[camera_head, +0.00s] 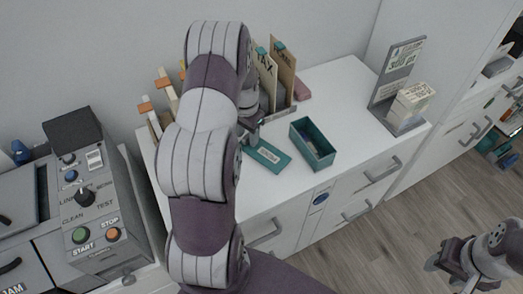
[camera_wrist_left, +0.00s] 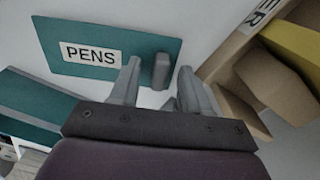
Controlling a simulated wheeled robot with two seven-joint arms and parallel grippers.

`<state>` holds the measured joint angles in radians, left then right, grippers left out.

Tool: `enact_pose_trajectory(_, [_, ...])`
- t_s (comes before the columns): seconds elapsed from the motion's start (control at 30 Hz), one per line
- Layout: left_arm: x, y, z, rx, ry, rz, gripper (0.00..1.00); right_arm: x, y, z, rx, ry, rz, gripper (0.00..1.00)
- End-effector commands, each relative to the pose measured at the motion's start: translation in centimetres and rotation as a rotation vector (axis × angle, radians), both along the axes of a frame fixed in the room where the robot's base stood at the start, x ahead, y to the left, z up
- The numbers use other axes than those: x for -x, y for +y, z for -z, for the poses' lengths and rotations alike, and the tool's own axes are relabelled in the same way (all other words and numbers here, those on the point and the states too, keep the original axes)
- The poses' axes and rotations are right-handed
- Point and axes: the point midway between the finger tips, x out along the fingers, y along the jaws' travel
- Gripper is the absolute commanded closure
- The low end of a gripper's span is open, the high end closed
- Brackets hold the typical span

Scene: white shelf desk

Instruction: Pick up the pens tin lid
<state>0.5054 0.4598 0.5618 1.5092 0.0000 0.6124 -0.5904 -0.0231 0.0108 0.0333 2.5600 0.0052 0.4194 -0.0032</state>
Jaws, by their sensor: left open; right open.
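The pens tin lid (camera_head: 268,155) is a flat teal plate lying on the white desk top, left of the open teal tin (camera_head: 313,143). In the left wrist view the lid (camera_wrist_left: 150,48) shows a PENS label and a small grey handle (camera_wrist_left: 160,71) near one end. My left gripper (camera_head: 250,139) is at the lid's far-left end. In its wrist view the open fingers (camera_wrist_left: 159,67) stand on either side of the handle, with gaps showing; whether they are low enough to touch the lid is unclear. My right gripper (camera_head: 447,273) is open and empty, away from the desk at lower right.
File dividers (camera_head: 280,70) in a holder stand behind my left gripper, partly hidden by my arm. A grey stand with a card box (camera_head: 410,102) is at the desk's right end. A control panel (camera_head: 88,200) is at left. The desk top right of the tin is clear.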

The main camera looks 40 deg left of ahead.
Motion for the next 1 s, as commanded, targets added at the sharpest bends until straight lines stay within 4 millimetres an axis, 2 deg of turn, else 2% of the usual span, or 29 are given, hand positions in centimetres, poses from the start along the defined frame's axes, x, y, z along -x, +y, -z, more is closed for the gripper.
enact_pose_trajectory(0.23, [0.0,0.0,0.5,-0.001,-0.001,0.000,0.53,0.0,0.0,0.0,0.000,0.000,0.000,0.52])
enact_pose_trajectory(0.27, [0.0,0.0,0.5,-0.001,-0.001,0.000,0.60,0.0,0.0,0.0,0.000,0.000,0.000,0.52])
enact_pose_trajectory(0.3, [0.0,0.0,0.4,-0.001,-0.001,0.000,0.73,0.0,0.0,0.0,0.000,0.000,0.000,0.52])
enact_pose_trajectory(0.4, [0.0,0.0,0.4,-0.001,-0.001,0.000,1.00,0.0,0.0,0.0,0.000,0.000,0.000,0.52])
enact_pose_trajectory(0.77, [-0.1,0.0,0.1,-0.001,-0.002,0.000,1.00,0.0,0.0,0.0,0.000,0.000,0.000,0.52])
enact_pose_trajectory(0.87, [-0.1,0.0,-0.9,-0.003,-0.004,0.000,1.00,0.0,0.0,-0.1,0.000,0.000,0.000,0.52])
enact_pose_trajectory(1.0, [-0.1,0.1,-3.5,-0.003,-0.004,0.000,1.00,0.0,0.0,-0.2,0.000,0.000,0.000,0.52])
